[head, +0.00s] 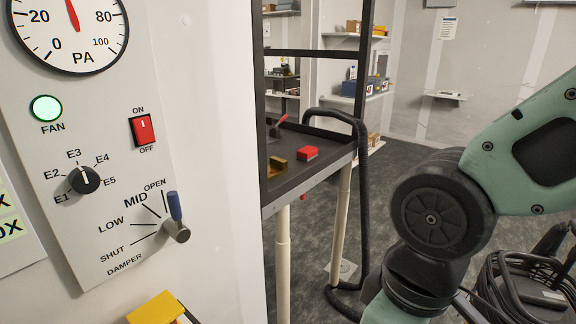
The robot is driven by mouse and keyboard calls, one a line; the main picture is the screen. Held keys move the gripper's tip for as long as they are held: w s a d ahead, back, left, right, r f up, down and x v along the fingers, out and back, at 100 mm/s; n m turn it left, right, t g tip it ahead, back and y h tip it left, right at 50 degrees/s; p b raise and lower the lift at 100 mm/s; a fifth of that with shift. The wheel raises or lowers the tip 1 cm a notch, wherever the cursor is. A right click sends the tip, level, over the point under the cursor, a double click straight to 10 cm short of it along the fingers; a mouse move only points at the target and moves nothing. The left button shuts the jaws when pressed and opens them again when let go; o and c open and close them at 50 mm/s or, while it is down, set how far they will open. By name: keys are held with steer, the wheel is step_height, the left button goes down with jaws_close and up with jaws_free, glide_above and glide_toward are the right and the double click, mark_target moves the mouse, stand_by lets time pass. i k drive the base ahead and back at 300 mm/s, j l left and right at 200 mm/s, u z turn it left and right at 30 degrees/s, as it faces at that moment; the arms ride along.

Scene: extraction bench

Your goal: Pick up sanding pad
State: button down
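No object in view is certain to be the sanding pad. A red block (307,153) lies on the dark-topped bench (325,158) beyond the wall panel. A small brownish-yellow block (278,165) lies to its left on the same bench. A yellow block (155,308) shows at the bottom edge, below the control panel, partly cut off by the frame. My arm fills the right side of the picture, but my gripper is out of view. I cannot see what it holds, if anything.
A control panel (105,130) with a gauge, knob and damper lever (176,220) stands close on the left. A black hose (363,200) hangs at the bench's right end. A black frame post (258,100) rises in front of the bench. Coiled cable (500,290) lies at lower right.

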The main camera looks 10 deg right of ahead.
mark_target(307, 153)
steer(key=i+l+u, duration=0.25)
steer(key=l, duration=0.35)
steer(key=i+l+u, duration=0.1)
steer(key=i+l, duration=0.2)
steer(key=i+l+u, duration=0.2)
steer(key=i, duration=0.25)
steer(key=i+l+u, duration=0.2)
steer(key=i, duration=0.25)
steer(key=l, duration=0.1)
